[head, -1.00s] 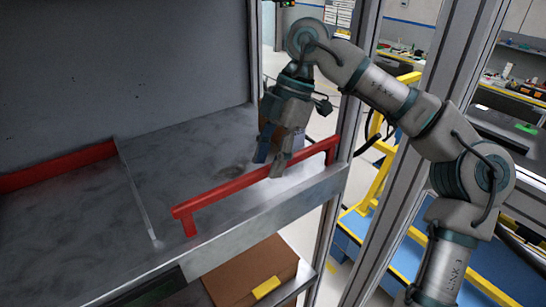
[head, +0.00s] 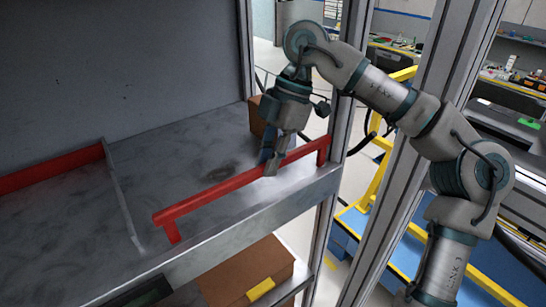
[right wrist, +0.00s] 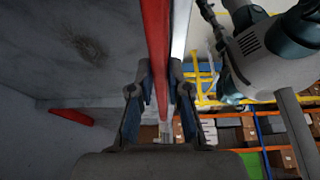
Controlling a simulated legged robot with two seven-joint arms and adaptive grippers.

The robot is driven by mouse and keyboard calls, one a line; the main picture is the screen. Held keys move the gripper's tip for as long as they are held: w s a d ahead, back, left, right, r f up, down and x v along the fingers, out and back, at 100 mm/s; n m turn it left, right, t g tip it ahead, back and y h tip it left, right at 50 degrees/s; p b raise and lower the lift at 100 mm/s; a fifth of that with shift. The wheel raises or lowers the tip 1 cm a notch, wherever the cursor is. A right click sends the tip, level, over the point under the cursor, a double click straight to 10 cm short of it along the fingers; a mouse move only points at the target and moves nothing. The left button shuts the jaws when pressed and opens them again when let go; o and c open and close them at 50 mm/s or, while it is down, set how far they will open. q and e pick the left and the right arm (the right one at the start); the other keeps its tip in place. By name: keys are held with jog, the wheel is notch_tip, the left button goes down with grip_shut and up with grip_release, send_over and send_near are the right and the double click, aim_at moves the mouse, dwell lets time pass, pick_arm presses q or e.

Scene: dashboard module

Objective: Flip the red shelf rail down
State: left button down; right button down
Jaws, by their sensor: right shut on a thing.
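The red shelf rail (head: 225,187) stands raised on its end posts along the front edge of the metal shelf (head: 90,230). My right gripper (head: 272,164) reaches down from above onto the rail's bar, right of its middle. In the right wrist view the rail (right wrist: 155,45) runs between the two fingers (right wrist: 160,85), which are closed around it. The fingers hide a short stretch of the bar. My left gripper is not in view.
A second red rail (head: 50,170) lies at the shelf's back left. A brown box (head: 257,117) sits behind my gripper. A lower shelf holds a cardboard box (head: 245,272) with a yellow label. A grey upright post (head: 335,130) stands right of the rail.

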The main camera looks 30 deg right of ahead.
jog(key=shift+s+a, duration=0.15)
jog(key=shift+a, duration=0.1)
